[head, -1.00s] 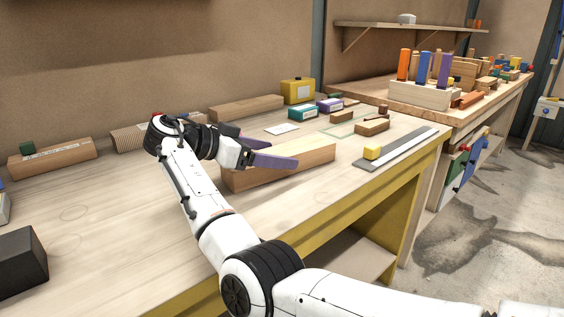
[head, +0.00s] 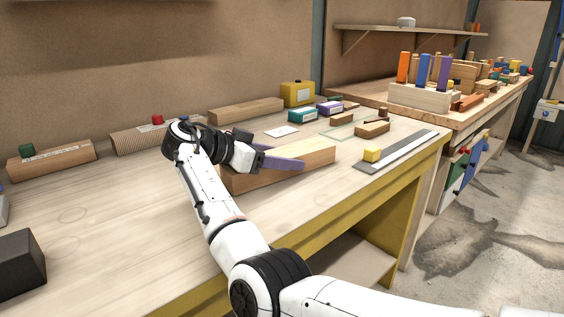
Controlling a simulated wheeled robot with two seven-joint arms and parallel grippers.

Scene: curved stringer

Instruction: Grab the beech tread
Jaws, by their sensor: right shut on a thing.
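The beech tread, which I take to be the pale long wooden block (head: 318,157), lies on the near part of the workbench. My right gripper (head: 291,157) is at the block, its purple fingers pointing right along its upper part. The near finger crosses the upper front of the block, and the far finger shows only in part behind. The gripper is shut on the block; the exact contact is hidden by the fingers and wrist. My left gripper is not in view.
A grey strip with a yellow block (head: 372,154) lies right of the tread. Small brown blocks (head: 372,129), teal and purple boxes (head: 303,115) and a yellow case (head: 298,93) stand behind. A black block (head: 18,265) is at the left.

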